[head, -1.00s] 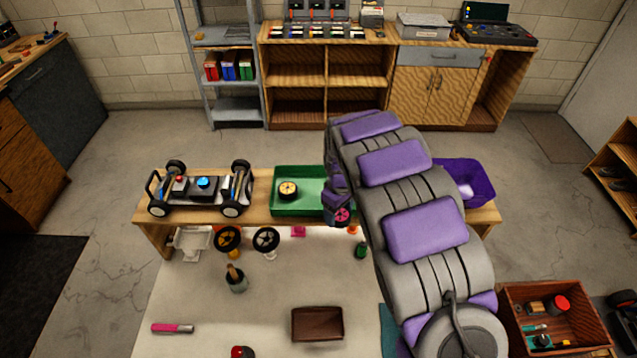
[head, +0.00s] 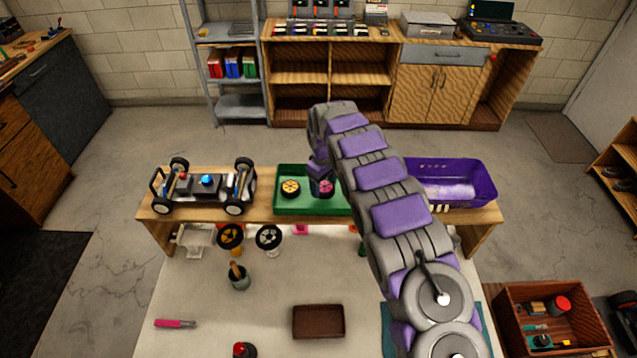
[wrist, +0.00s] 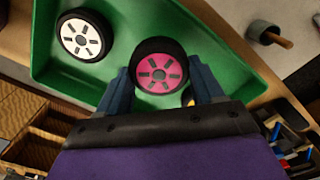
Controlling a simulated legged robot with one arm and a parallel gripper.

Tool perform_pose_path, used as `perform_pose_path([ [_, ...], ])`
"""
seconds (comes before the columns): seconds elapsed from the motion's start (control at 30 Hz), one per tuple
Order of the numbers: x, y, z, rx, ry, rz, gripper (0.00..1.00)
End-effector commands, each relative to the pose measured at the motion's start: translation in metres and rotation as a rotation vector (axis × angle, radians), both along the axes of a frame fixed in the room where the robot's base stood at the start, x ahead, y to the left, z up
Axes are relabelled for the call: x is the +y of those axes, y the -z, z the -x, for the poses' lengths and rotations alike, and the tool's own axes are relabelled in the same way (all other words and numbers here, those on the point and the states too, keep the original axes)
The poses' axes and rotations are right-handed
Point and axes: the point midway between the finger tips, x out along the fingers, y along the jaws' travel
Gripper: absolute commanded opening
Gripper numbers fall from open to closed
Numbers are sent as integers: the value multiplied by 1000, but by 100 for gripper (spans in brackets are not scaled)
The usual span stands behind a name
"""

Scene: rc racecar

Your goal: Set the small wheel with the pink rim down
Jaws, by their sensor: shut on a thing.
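The small wheel with the pink rim (head: 326,188) is between the fingers of my gripper (head: 320,176), over the green tray (head: 291,208). The wrist view shows the pink-rimmed wheel (wrist: 158,73) held between both blue fingers, its rim facing the camera. Whether it touches the tray floor, I cannot tell. A yellow-rimmed wheel (head: 290,188) lies in the tray just left of it. In the wrist view a white-rimmed wheel (wrist: 81,37) also lies in the tray; my arm seems to hide it in the head view.
The tray stands on a wooden bench between a car chassis (head: 207,186) on the left and a purple bin (head: 462,183) on the right. The tray's right part is hidden by my arm.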

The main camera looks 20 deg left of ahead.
Motion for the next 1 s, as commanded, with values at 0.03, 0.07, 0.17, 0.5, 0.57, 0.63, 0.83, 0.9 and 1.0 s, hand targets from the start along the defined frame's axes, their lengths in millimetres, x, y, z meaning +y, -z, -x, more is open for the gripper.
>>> perform_pose_path([
  [0.03,2,1,-4,-2,0,-3,37],
  [0.07,3,1,-6,-2,0,-3,37],
  [0.17,8,0,-12,-2,1,-2,37],
  [0.5,23,4,-27,-2,0,0,37],
  [0.57,23,4,-28,-1,1,3,37],
  [0.63,24,4,-29,-1,2,3,37],
  [0.83,23,3,-31,-1,3,2,37],
  [0.9,21,13,-30,1,3,3,37],
  [1.0,21,29,-30,2,3,2,37],
])
